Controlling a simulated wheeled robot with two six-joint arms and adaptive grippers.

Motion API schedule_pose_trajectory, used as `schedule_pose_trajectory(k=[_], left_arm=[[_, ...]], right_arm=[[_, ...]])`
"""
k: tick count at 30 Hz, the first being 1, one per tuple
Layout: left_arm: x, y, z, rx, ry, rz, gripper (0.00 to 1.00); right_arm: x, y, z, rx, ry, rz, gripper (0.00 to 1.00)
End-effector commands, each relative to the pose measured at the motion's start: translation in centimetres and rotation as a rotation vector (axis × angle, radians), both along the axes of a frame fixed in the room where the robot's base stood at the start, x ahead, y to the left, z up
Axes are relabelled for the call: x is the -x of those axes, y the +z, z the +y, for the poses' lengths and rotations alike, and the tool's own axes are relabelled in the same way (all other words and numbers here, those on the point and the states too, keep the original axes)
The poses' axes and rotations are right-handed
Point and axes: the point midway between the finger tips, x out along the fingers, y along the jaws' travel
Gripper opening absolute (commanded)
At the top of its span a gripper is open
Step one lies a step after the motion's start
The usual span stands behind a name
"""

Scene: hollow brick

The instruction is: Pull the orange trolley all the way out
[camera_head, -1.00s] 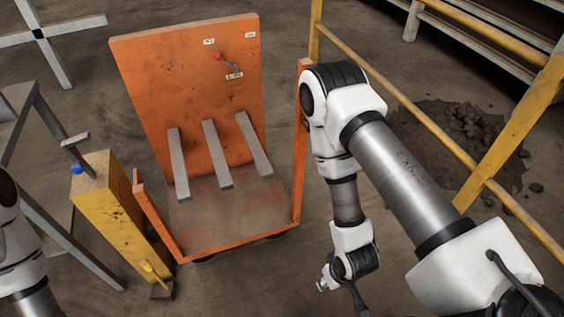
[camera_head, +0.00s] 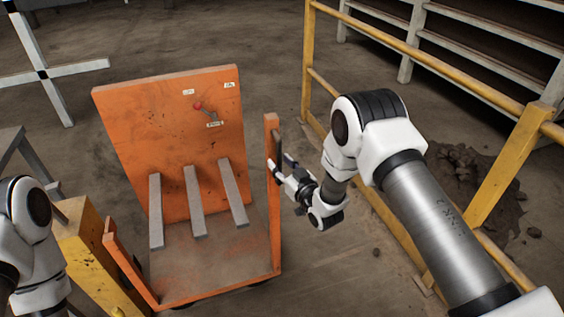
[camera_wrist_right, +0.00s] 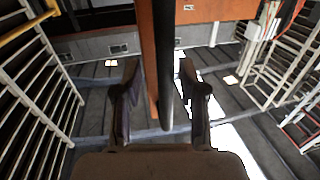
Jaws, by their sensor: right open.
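The orange trolley (camera_head: 165,145) stands left of centre in the head view, with a tall back panel, a low deck and upright posts at its front corners. Its right post carries a dark vertical handle bar (camera_head: 275,135). My right gripper (camera_head: 279,172) is open at this post. In the right wrist view, the open fingers (camera_wrist_right: 159,75) appear on either side of the dark bar (camera_wrist_right: 165,60), with the orange post (camera_wrist_right: 149,40) just beside it. I cannot tell if a finger touches the bar. Of my left arm, only links show at the lower left; its gripper is out of frame.
Three grey bars (camera_head: 195,202) rest on the trolley between deck and back panel. A yellow post (camera_head: 88,255) stands close to the trolley's left. A yellow railing (camera_head: 420,62) runs along the right, with a rubble pile (camera_head: 475,190) beyond it. Floor behind the trolley is clear.

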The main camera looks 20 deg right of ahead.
Motion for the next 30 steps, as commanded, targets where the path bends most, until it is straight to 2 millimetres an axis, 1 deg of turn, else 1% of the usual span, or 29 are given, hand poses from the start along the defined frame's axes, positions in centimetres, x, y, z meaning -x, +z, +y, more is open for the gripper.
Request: schedule_pose_trajectory(k=[2, 7, 8, 9, 11, 12, 19, 23, 26, 29, 30], left_arm=[[0.0, 0.1, 0.0, 0.0, 0.0, 0.0, 0.0], [0.0, 0.0, 0.0, 0.0, 0.001, 0.0, 0.0], [0.0, 0.0, 0.0, 0.0, 0.001, 0.0, 0.0], [0.0, 0.0, 0.0, 0.0, 0.001, 0.0, 0.0], [0.0, 0.0, 0.0, 0.0, 0.001, 0.0, 0.0], [0.0, 0.0, 0.0, 0.0, 0.001, 0.0, 0.0], [0.0, 0.0, 0.0, 0.0, 0.001, 0.0, 0.0], [0.0, -0.2, 0.0, 0.0, 0.001, 0.0, 0.0], [0.0, -0.4, 0.0, 0.0, 0.001, 0.0, 0.0], [0.0, -0.8, 0.0, 0.0, 0.001, 0.0, 0.0], [0.0, -0.9, 0.0, 0.0, 0.001, 0.0, 0.0]], right_arm=[[-0.3, 0.0, 0.2, 0.0, 0.001, 0.001, 0.41], [-0.4, 0.0, 0.1, 0.0, 0.001, 0.002, 0.41], [-0.4, 0.0, 0.1, 0.0, 0.0, 0.002, 0.38], [-0.3, 0.0, 0.1, 0.0, 0.0, 0.002, 0.24], [-0.3, -0.1, 0.1, 0.0, 0.0, 0.002, 0.02], [-0.3, -0.1, 0.1, 0.0, 0.0, 0.002, 0.0], [-0.3, -0.1, 0.0, 0.0, -0.001, 0.002, 0.0], [-0.4, -0.1, -0.8, -0.001, -0.004, 0.001, 0.0], [-0.4, -0.1, -2.1, -0.001, -0.007, 0.0, 0.0], [-0.5, -0.2, -4.0, -0.001, -0.009, 0.0, 0.0], [-0.5, -0.2, -4.9, -0.002, -0.011, 0.001, 0.0]])
